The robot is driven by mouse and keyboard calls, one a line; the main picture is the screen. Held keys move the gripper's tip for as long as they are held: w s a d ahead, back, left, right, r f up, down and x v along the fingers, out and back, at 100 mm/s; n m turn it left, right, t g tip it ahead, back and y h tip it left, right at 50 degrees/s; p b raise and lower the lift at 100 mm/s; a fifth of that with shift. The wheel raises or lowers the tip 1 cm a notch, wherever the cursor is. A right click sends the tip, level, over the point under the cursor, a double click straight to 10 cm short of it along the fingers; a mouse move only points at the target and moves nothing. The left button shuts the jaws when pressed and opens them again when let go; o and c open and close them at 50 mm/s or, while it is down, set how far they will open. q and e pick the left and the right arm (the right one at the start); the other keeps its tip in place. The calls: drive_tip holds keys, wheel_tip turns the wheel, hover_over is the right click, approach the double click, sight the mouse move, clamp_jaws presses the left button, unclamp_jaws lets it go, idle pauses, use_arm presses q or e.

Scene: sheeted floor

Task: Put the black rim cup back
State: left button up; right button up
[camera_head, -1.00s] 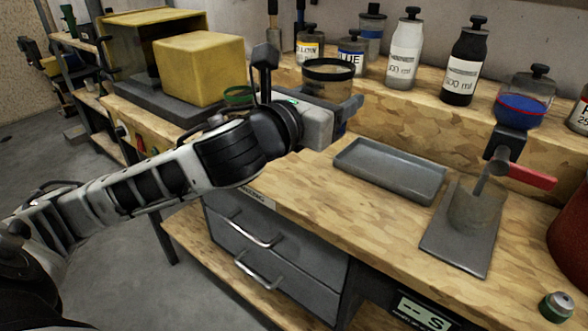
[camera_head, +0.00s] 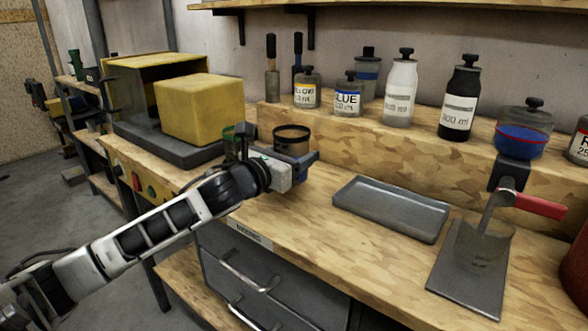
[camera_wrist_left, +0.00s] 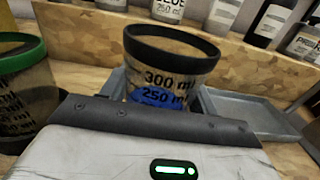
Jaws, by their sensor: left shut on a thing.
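The black rim cup (camera_head: 291,140) is a clear measuring cup with a black rim, and it is held upright by my left gripper (camera_head: 300,165). In the left wrist view the cup (camera_wrist_left: 172,68) shows printed volume marks and a blue patch low on its side. The gripper is shut on it; the jaws (camera_wrist_left: 204,100) show partly behind the wrist housing. The cup is over the bench, left of the grey tray; whether its base touches the wood is hidden. My right gripper is not in view.
A green rim cup (camera_wrist_left: 22,85) stands close left of the gripper. The grey tray (camera_head: 390,208) is empty. Another clear cup (camera_head: 484,240) stands on a grey plate under the blue dispenser (camera_head: 521,140). Bottles line the raised shelf; a yellow block (camera_head: 200,108) is at left.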

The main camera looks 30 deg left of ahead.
use_arm(q)
drive_tip(key=shift+f, duration=1.45)
drive_tip(key=shift+f, duration=0.2)
drive_tip(key=o, duration=1.1)
drive_tip(key=shift+o, duration=0.2)
drive_tip(key=shift+r, duration=0.2)
drive_tip(key=shift+s+f, duration=0.1)
drive_tip(key=shift+s, duration=0.15)
drive_tip(key=s, duration=1.1)
drive_tip(key=shift+s+a+b, duration=0.3)
drive_tip(key=shift+a+b, duration=0.05)
drive_tip(key=shift+a, duration=0.05)
